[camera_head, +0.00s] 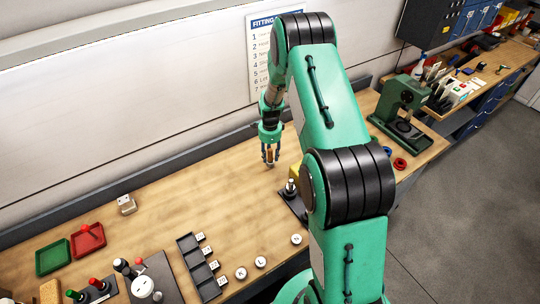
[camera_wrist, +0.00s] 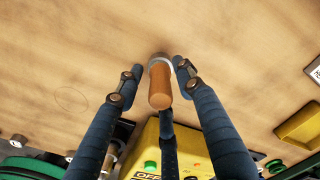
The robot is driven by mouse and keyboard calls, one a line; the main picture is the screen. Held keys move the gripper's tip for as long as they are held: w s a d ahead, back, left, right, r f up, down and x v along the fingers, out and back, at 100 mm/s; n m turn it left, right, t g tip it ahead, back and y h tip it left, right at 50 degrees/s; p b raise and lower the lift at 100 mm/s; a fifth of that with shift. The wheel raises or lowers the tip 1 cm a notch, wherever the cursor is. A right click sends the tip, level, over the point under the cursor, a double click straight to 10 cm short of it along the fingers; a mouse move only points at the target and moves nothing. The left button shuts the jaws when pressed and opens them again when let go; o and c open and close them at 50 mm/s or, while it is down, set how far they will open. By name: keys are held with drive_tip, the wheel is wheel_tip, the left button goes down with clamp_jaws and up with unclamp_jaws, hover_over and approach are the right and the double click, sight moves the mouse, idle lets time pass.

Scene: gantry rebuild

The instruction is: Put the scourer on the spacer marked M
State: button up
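An orange-brown cylindrical piece with a grey metal ring (camera_wrist: 160,88) sits between my fingers; I cannot tell for sure whether it is the scourer. My gripper (camera_head: 270,164) is low over the back middle of the bench. In the wrist view my gripper (camera_wrist: 158,68) has its fingers spread around the piece, with a small gap on the left. White round discs marked K (camera_head: 240,273) and L (camera_head: 261,262) lie at the bench's front. A similar disc (camera_head: 296,239) lies to their right, its letter too small to read surely.
A dark slotted rack (camera_head: 190,257) with white tags stands left of the discs. A red tray (camera_head: 88,240), a green tray (camera_head: 53,256) and a tan block (camera_head: 49,291) are at left. A yellow box (camera_wrist: 150,140) is near my gripper. The bench's middle is clear.

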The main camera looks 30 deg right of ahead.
drive_tip(key=shift+r, duration=0.15)
wheel_tip(320, 180, up, 12)
drive_tip(key=shift+b, duration=0.5)
idle(0.7)
drive_tip(key=shift+r, duration=0.15)
drive_tip(key=s+a+r+n+t, duration=0.1)
drive_tip(key=s+a+r+n, duration=0.35)
drive_tip(key=r, duration=0.45)
drive_tip(key=s+a+r+n+t, duration=0.1)
drive_tip(key=s+a+r+n, duration=0.25)
drive_tip(key=a+r, duration=0.45)
drive_tip(key=s+a+r+n+t, duration=0.1)
drive_tip(key=s+a+r+n, duration=0.3)
drive_tip(key=r, duration=0.7)
drive_tip(key=s+a+r+n+t, duration=0.1)
drive_tip(key=s+a+r+n, duration=0.1)
drive_tip(key=s, duration=0.6)
drive_tip(key=s+a+r+n, duration=0.3)
drive_tip(key=s+a+n, duration=0.1)
drive_tip(key=s, duration=0.5)
drive_tip(key=s+a+r+n+t, duration=0.1)
drive_tip(key=s+a+r+n, duration=0.1)
drive_tip(key=s, duration=0.6)
drive_tip(key=a+n, duration=0.1)
drive_tip(key=n, duration=0.1)
drive_tip(key=shift+s+a+r+n+t, duration=0.2)
drive_tip(key=shift+s+r+n+t, duration=0.1)
drive_tip(key=shift+s, duration=0.1)
